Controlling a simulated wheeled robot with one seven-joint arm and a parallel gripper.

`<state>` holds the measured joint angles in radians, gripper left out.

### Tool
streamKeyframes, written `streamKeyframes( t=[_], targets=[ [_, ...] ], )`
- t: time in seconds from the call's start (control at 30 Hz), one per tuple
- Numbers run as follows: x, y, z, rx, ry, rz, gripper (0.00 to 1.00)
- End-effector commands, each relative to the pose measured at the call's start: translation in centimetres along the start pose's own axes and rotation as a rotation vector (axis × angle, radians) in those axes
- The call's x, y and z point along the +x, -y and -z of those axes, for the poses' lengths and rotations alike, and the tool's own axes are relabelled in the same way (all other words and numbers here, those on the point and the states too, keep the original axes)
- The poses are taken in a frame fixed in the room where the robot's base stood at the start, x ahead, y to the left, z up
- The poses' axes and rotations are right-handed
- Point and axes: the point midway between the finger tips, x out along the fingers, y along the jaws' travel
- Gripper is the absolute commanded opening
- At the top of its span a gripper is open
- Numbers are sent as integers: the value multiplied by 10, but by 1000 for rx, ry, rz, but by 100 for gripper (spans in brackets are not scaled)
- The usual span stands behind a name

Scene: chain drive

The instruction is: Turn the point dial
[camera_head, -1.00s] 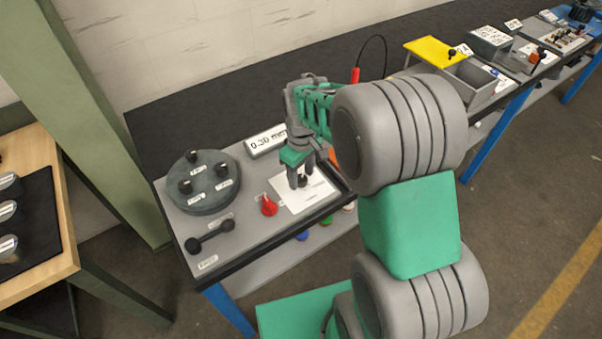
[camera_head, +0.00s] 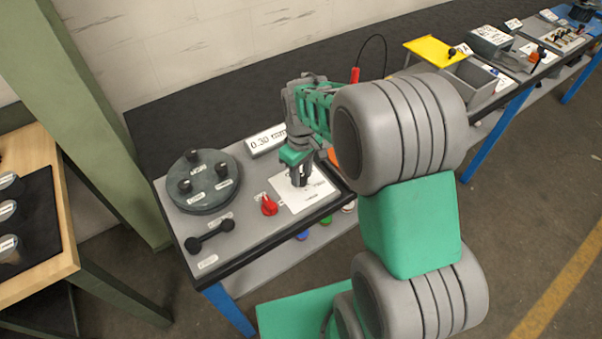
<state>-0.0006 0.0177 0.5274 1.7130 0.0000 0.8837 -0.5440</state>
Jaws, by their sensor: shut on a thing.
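The point dial is a small dark knob on a white plate (camera_head: 318,193) on the grey bench top. My gripper (camera_head: 300,184) points down over the plate and is shut on the dial's knob. The fingers hide most of the knob, so its pointer direction cannot be read. A display (camera_head: 266,140) reading about "0.30 mm" stands behind the plate.
A red knob (camera_head: 269,206) sits just left of the plate. A round dark disc (camera_head: 205,203) with three black knobs and a black bar handle (camera_head: 210,236) are further left. A red-tipped cable (camera_head: 355,75) rises behind my arm.

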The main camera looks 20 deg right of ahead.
Motion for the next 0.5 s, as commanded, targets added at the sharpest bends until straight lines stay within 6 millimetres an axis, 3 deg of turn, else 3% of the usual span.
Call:
streamKeyframes(
  t=[0.5],
  targets=[
    [0, 0, 1, 356, -2, -1, 0]
  ],
)
